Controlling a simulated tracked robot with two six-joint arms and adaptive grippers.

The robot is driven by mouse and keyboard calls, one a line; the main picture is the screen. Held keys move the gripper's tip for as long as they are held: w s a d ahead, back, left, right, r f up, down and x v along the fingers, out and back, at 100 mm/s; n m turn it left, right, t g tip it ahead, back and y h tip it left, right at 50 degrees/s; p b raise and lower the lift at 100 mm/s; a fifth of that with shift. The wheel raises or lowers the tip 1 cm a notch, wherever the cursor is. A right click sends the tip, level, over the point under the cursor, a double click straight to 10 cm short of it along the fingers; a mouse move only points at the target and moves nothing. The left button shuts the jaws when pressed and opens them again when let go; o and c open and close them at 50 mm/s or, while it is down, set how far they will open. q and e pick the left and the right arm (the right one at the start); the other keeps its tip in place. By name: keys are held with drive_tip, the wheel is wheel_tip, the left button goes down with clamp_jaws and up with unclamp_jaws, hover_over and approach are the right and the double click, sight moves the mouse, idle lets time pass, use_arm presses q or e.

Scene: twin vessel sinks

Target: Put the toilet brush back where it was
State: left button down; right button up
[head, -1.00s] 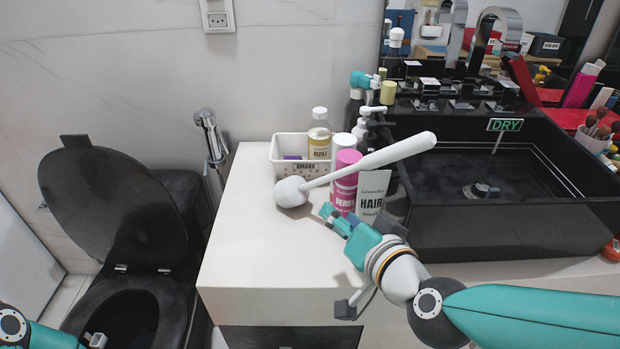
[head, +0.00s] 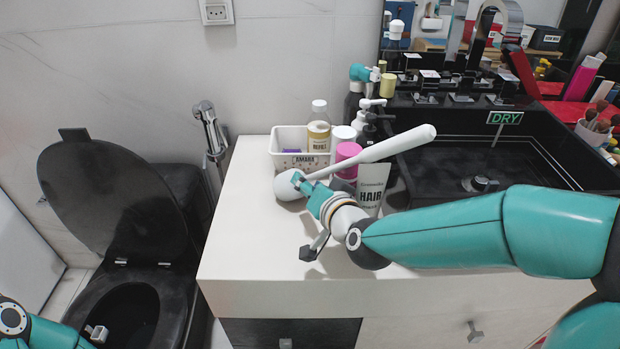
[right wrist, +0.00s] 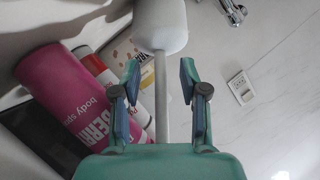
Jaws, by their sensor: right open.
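The white toilet brush (head: 400,143) lies tilted across the bottles on the counter, its rounded head (head: 287,185) low at the left and its thick handle rising to the right over the sink's edge. My right gripper (head: 304,184) is at the thin rod just beside the head. In the right wrist view the open fingers (right wrist: 160,82) stand on either side of the rod (right wrist: 160,112), with gaps to both. The brush head (right wrist: 160,24) is beyond the fingertips there.
A pink bottle (head: 346,152) and a HAIR tube (head: 371,182) stand close by the rod. A white basket (head: 285,140) is behind the brush head. The black toilet (head: 150,290) stands open at left; a black sink (head: 530,150) is at right. The front counter is clear.

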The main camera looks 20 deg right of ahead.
drive_tip(key=shift+x, duration=0.95)
drive_tip(key=shift+c, duration=0.2)
clamp_jaws()
drive_tip(key=shift+r, duration=0.15)
